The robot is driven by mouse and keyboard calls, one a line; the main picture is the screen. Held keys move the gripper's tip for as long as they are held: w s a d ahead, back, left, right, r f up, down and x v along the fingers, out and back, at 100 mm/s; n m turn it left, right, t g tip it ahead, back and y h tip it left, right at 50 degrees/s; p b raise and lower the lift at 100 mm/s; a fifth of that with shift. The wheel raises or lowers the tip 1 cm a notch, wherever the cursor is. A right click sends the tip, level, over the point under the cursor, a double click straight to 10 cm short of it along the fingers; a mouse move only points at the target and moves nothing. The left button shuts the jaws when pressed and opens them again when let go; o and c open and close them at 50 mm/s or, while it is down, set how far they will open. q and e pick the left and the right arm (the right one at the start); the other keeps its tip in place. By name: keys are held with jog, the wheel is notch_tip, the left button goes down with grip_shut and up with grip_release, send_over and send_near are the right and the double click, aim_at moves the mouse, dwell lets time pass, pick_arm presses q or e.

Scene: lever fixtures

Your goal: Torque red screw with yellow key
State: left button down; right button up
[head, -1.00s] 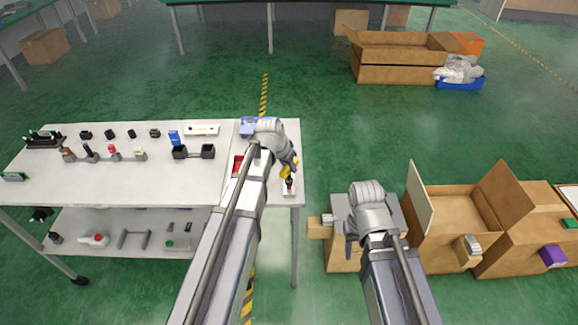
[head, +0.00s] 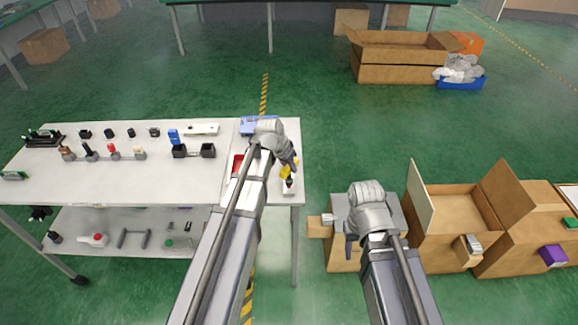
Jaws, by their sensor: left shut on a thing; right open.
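The yellow key (head: 286,173) is in my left gripper (head: 292,164), which is shut on it at the right end of the white table. Below the key's lower end is a small dark and red piece, the red screw (head: 289,186), on a white fixture (head: 288,190). The key looks to be over or on the screw; I cannot tell whether they touch.
A red tray (head: 237,166) and a blue case (head: 258,122) lie near my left arm on the table (head: 110,181). Several lever fixtures (head: 113,151) and a black holder (head: 194,151) stand to the left. Open cardboard boxes (head: 455,205) stand at the right.

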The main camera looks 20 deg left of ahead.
pick_arm(q)
jog(key=shift+f+b, duration=0.8)
jog(key=shift+f, duration=0.15)
jog(key=shift+r+m+h, duration=0.1)
jog(key=shift+m+h, duration=0.2)
jog(key=shift+m, duration=0.5)
jog(key=m+g+h, duration=0.1)
jog(key=m, duration=0.3)
jog(key=shift+w, duration=0.15)
jog(key=m+g, duration=0.1)
jog(key=m, duration=0.2)
jog(key=m+g+h, duration=0.1)
jog(key=m, duration=0.2)
jog(key=m+g, duration=0.1)
jog(key=m, duration=0.1)
jog(key=m+g, duration=0.1)
jog(key=m, duration=0.2)
jog(key=shift+g, duration=0.3)
jog(key=m+g, duration=0.1)
jog(key=m, duration=0.2)
jog(key=m+g+y, duration=0.1)
jog(key=m, duration=0.2)
jog(key=shift+r, duration=0.1)
